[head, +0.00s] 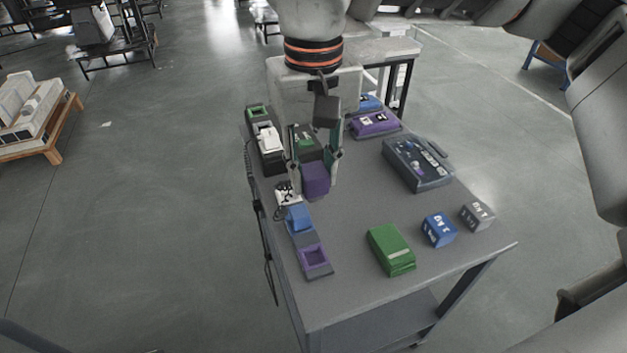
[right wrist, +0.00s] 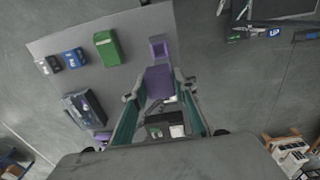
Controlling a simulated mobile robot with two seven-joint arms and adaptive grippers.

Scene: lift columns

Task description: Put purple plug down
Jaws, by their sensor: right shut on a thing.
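The purple plug (head: 316,180) is a block held between the fingers of my right gripper (head: 314,163), over the left part of the grey table (head: 350,270). In the right wrist view the plug (right wrist: 159,82) sits between the two fingertips of the right gripper (right wrist: 159,88). A purple open-topped socket (head: 314,261) stands at the table's near left, apart from the plug in the head view. The same socket (right wrist: 159,48) appears just beyond the plug in the right wrist view. I cannot tell the plug's exact height above the table. My left gripper is not in view.
A blue block (head: 298,218) stands just behind the purple socket. A green box (head: 391,249), a blue cube (head: 438,230) and a grey cube (head: 477,215) are at the near right. A dark case (head: 417,165) lies farther back. Bare table lies between socket and green box.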

